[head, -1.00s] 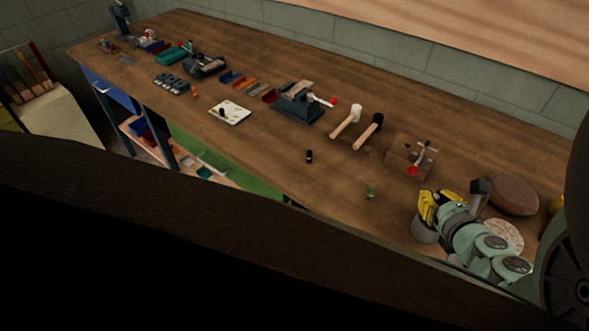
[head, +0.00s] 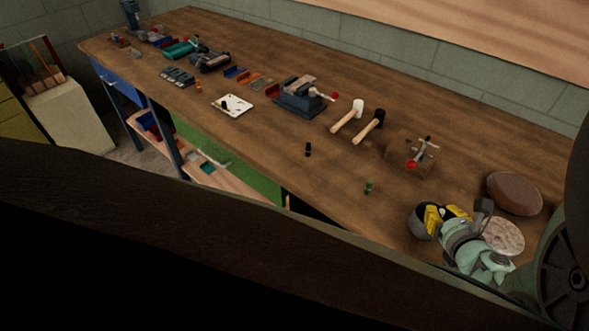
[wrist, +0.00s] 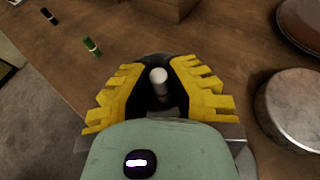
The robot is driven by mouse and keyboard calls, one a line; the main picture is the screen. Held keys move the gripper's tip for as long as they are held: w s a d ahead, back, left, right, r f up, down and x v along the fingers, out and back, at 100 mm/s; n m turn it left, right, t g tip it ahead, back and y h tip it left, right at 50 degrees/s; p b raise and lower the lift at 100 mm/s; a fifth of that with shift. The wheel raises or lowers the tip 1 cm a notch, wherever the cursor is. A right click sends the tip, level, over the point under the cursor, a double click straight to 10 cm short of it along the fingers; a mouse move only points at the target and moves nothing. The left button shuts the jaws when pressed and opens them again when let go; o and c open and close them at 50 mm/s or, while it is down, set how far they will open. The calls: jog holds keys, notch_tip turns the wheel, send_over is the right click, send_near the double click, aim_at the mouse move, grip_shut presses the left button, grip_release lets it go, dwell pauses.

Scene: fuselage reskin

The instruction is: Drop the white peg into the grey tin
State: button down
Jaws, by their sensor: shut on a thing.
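The white peg (wrist: 159,82) is between the yellow fingers of my gripper (wrist: 158,88) in the wrist view, its pale round end showing. My gripper (head: 446,216) is shut on it. The grey tin (head: 416,225) stands near the front edge of the bench at the right of the head view. My fingers are over its mouth, and the peg appears against its dark inside in the wrist view. The fingers hide much of the tin. I cannot tell how far the peg's lower end is above or inside the rim.
A brown round lidded thing (head: 515,193) and a pale round disc (head: 503,236) lie right of my gripper. A green peg (head: 369,187) and a black peg (head: 308,149) stand to the left. A wooden block (head: 408,150) and two mallets are farther back.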

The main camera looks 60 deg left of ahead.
jog(key=c, duration=1)
grip_release()
jog(key=shift+d, duration=0.15)
jog(key=v, duration=1.2)
